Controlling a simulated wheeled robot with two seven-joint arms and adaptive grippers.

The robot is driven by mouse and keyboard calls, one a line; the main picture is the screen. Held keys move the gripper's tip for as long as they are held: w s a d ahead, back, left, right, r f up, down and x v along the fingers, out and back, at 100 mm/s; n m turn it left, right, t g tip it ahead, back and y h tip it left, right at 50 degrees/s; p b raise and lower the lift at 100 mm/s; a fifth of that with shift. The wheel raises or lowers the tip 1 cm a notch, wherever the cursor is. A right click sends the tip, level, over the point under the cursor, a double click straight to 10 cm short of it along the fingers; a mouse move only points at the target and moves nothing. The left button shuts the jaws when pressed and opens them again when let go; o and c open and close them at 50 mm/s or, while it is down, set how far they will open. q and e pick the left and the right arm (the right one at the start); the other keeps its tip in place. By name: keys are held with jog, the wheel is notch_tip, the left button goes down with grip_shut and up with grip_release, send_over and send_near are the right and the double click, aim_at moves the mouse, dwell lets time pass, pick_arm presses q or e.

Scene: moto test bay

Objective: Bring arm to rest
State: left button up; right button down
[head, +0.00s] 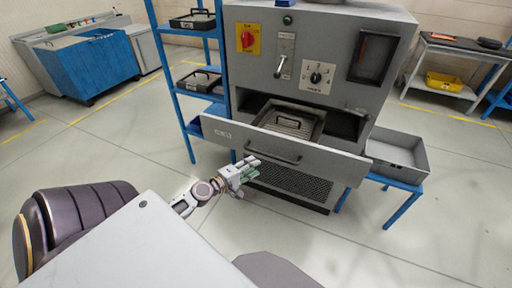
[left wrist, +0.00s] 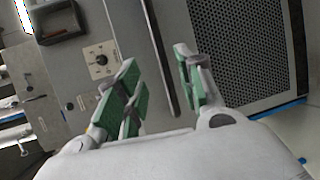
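My left gripper (head: 240,174) is in front of the grey test cabinet (head: 300,22), near the drawer's front panel and left of its dark handle (head: 273,152). In the left wrist view its green-padded fingers (left wrist: 160,92) are apart with nothing between them. The handle (left wrist: 160,60) shows beyond the fingers there, apart from them as far as I can see. The cabinet's drawer (head: 325,158) is pulled out, with a ribbed metal piece (head: 290,122) inside. My right gripper is in neither view.
A blue shelf rack (head: 183,103) with black trays stands left of the cabinet. A grey open bin (head: 398,152) sits on a blue stand at its right. A workbench with a yellow bin (head: 444,81) is at the back right.

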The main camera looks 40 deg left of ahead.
pick_arm(q)
jog(key=shift+m, duration=0.4)
